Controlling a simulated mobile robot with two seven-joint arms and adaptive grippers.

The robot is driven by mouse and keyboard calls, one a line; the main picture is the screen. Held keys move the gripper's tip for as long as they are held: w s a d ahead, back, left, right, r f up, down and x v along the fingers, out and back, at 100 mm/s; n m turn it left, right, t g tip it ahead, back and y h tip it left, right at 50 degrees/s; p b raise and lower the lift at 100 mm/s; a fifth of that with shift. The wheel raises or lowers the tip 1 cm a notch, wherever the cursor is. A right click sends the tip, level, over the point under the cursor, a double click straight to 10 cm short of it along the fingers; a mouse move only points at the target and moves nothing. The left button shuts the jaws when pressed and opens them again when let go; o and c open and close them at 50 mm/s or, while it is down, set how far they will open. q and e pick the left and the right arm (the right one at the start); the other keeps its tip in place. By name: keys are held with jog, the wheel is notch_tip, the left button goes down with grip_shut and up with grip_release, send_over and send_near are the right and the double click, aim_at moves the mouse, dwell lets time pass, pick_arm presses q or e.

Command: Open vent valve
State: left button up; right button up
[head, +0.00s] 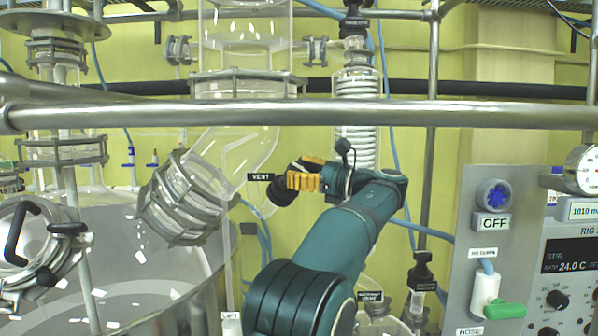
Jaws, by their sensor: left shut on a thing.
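The vent valve (279,193) is a black knob beside a small black label reading VENT (260,177), at the middle of the head view, next to the clear bent glass pipe. My left gripper (299,176), with yellow-orange finger pads, reaches it from the right and is shut on the black knob. The fingers and hand hide part of the knob, so I cannot tell how far it is turned. My right gripper is not in view.
A steel rail (300,114) crosses in front, above my gripper. A clamped glass joint (186,198) and a large vessel stand left. A condenser coil (356,125) hangs behind my wrist. A control panel (490,250) with an OFF label and green-handled valve (505,311) stands right.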

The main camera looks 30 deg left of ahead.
pick_arm(q)
jog(key=shift+n+g+h, duration=0.4)
jog(key=shift+n+g, duration=0.7)
jog(key=shift+n, duration=0.1)
jog(key=o, duration=1.2)
jog(key=shift+v, duration=3.8)
